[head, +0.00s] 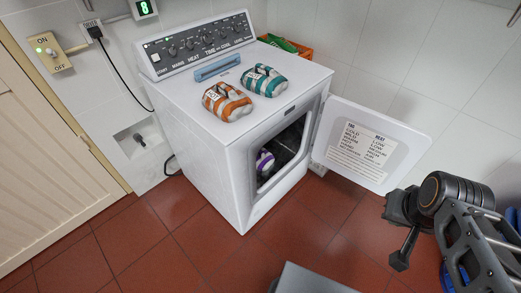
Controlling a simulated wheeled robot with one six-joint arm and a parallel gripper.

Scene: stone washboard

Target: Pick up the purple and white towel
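The purple and white towel (264,164) is inside the open front of the white dryer (222,152), at the left side of the opening. Only part of it shows; the dryer's front edge hides the rest. My gripper (399,234) is at the right, in front of the open door and well apart from the towel. Its dark fingers look spread, with nothing seen between them.
The dryer door (372,146) stands open to the right, between the opening and the wall. An orange and white towel (226,102) and a teal and white towel (264,80) lie on top. An orange basket (286,46) is behind. The red tiled floor (178,246) in front is clear.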

